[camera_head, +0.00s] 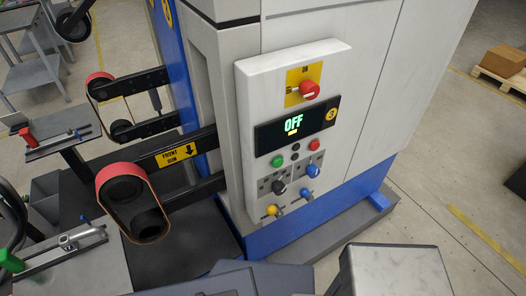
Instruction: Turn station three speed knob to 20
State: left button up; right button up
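The station three control panel (254,128) is a white box on the grey machine cabinet, with a yellow badge marked 3 (331,113). Neither gripper shows, and nothing touches the panel.
A red knob (309,89) sits on a yellow plate above the display. A green button (277,161) and a red button (314,145) lie below it. Belt arms with a red-edged belt (108,172) stick out left. A pallet with a box (504,60) stands far right on open floor.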

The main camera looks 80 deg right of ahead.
aim_at(278, 187)
jog(key=z, duration=0.45)
jog(key=k+z, duration=0.1)
jog(key=z, duration=0.4)
jog(key=k+z, duration=0.1)
jog(key=z, duration=0.85)
jog(key=l+z, duration=0.15)
jog(key=z, duration=0.3)
jog(key=k+l+z, duration=0.1)
jog(key=z, duration=0.4)
jog(key=i, duration=0.1)
jog(key=j, duration=0.05)
